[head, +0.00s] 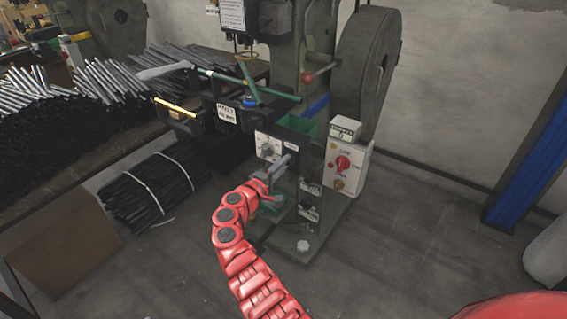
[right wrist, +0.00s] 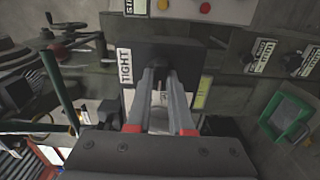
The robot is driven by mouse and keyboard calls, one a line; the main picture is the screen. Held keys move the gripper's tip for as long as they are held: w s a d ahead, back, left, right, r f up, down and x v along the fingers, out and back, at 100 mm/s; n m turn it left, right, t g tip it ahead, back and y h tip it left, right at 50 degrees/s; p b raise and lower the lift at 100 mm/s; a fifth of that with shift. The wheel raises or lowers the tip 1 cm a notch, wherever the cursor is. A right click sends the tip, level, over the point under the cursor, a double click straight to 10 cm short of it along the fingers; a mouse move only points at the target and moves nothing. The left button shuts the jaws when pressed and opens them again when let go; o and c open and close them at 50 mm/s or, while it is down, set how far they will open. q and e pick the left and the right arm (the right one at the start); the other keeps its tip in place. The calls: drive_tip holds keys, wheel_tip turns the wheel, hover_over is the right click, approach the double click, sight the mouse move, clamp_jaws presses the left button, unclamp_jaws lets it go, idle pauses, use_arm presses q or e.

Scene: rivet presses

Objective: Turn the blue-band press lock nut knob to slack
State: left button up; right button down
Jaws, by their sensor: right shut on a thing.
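The press (head: 317,62) stands in the middle of the head view, with a blue strip on its frame. My right gripper (head: 281,167) reaches its lower front, below a white dial panel (head: 268,147). In the right wrist view the gripper (right wrist: 160,76) is shut at a dark block (right wrist: 184,52). The lock nut knob appears to be between the fingertips, mostly hidden by them. A white label (right wrist: 125,68) reading TIGHT is on the block's left side. A yellow-green label (right wrist: 203,92), unreadable here, is on the right. My left gripper is in neither view.
A white control box (head: 345,168) with a red knob stands right of my right gripper. Green handle bars (head: 262,90) stick out above it. Bundled dark rods (head: 155,190) lie on the floor at left. The floor to the right is clear up to a blue post (head: 535,150).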

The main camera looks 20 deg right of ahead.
drive_tip(key=shift+f+n, duration=0.1)
drive_tip(key=shift+n, duration=0.2)
drive_tip(key=c, duration=0.8)
unclamp_jaws()
drive_tip(key=p+v, duration=0.1)
drive_tip(key=v, duration=1.6)
drive_tip(key=shift+a, duration=0.2)
drive_tip(key=shift+s, duration=0.15)
